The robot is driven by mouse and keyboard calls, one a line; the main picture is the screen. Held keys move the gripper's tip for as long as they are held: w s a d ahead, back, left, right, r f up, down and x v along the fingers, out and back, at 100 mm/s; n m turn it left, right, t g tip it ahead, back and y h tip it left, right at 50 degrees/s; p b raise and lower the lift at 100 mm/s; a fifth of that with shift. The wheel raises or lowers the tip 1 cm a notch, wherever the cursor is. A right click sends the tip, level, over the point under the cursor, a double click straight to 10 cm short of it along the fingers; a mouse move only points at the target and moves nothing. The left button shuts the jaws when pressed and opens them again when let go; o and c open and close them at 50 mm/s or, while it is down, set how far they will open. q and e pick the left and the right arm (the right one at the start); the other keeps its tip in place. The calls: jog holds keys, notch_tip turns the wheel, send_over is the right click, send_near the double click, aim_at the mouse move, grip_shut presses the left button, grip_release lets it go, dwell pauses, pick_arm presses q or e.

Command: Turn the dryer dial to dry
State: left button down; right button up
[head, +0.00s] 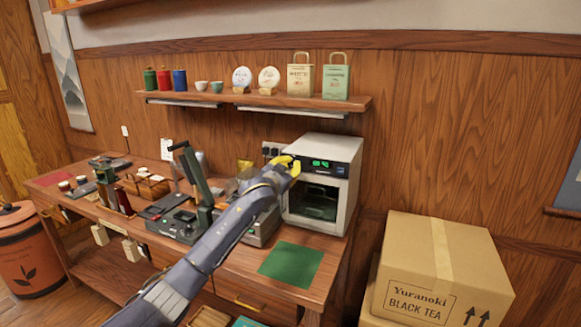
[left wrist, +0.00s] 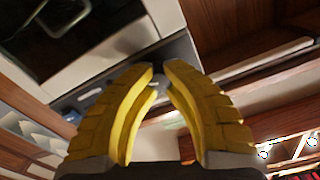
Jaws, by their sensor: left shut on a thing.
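The dryer (head: 345,148) is a white box with a green lit display (head: 320,163) and a dark glass door (head: 314,203). It stands at the right end of the wooden bench. My left gripper (head: 291,165), with yellow fingers, is at the upper left of its front panel. In the left wrist view the fingers (left wrist: 161,72) are shut on the small grey dial (left wrist: 160,87), which shows partly between them. In the head view the gripper hides the dial, so its setting cannot be read. My right gripper is out of view.
A shelf (head: 360,101) with tins, cups and bags hangs above the dryer. A black-and-green press (head: 192,170) stands left of my arm. A green mat (head: 291,263) lies before the dryer. Cardboard boxes (head: 440,262) stand at the right.

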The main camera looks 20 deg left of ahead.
pick_arm(q)
jog(key=shift+r+m, duration=0.55)
jog(key=shift+m, duration=0.05)
jog(key=shift+d, duration=0.1)
jog(key=c, duration=1.6)
grip_release()
jog(key=shift+d, duration=0.1)
jog(key=o, duration=0.5)
jog(key=shift+f, duration=0.3)
jog(key=shift+c, duration=0.2)
jog(key=shift+s, duration=0.1)
jog(key=s+a, duration=0.1)
jog(key=s, duration=1)
jog(key=shift+s+a, duration=0.3)
jog(key=shift+s, duration=0.1)
jog(key=shift+o, duration=0.2)
